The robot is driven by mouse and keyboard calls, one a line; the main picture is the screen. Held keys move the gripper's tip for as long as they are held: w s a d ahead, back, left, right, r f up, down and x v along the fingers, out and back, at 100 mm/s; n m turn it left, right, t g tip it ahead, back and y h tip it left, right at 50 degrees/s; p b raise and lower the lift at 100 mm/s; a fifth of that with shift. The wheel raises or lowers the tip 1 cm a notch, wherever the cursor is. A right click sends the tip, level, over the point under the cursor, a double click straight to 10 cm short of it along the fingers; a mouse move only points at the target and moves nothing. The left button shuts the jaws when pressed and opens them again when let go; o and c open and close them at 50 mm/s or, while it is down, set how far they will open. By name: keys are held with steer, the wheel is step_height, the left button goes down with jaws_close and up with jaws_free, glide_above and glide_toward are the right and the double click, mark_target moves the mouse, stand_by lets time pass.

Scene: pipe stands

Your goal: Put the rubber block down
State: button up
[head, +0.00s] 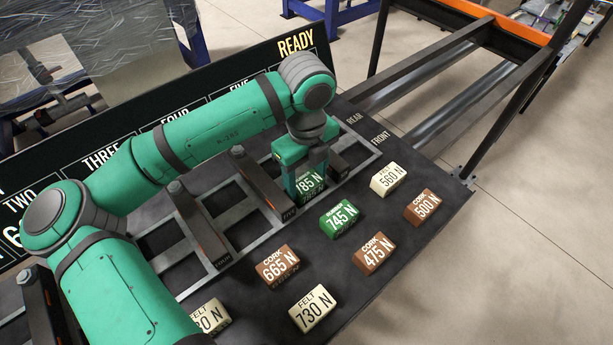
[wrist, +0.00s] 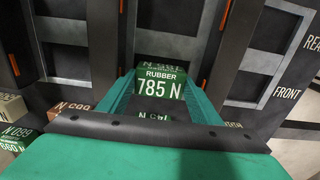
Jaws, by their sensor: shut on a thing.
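A green rubber block marked 785 N (head: 311,184) is between the fingers of my gripper (head: 306,178), which is shut on it. In the wrist view the block (wrist: 162,84) sits between both green fingers (wrist: 160,98), its RUBBER 785 N label facing the camera. In the head view the fingers cover part of it. The block is at the front edge of the grey grid rack (head: 225,257). I cannot tell whether its underside touches anything. A second green rubber block, 745 N (head: 339,218), stands on the dark table just in front.
Cork blocks 665 N (head: 278,264), 475 N (head: 374,253) and 500 N (head: 421,206) and felt blocks 560 N (head: 388,179) and 730 N (head: 312,307) stand on the table (head: 350,290). Dark bars (head: 262,181) cross the rack beside my gripper. A black label board (head: 235,82) stands behind.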

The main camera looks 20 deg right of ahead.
mark_target(306, 181)
steer(key=shift+f, duration=0.1)
steer(key=o, duration=0.9)
steer(key=shift+c, duration=0.2)
step_height(306, 181, up, 12)
steer(key=shift+r, duration=0.25)
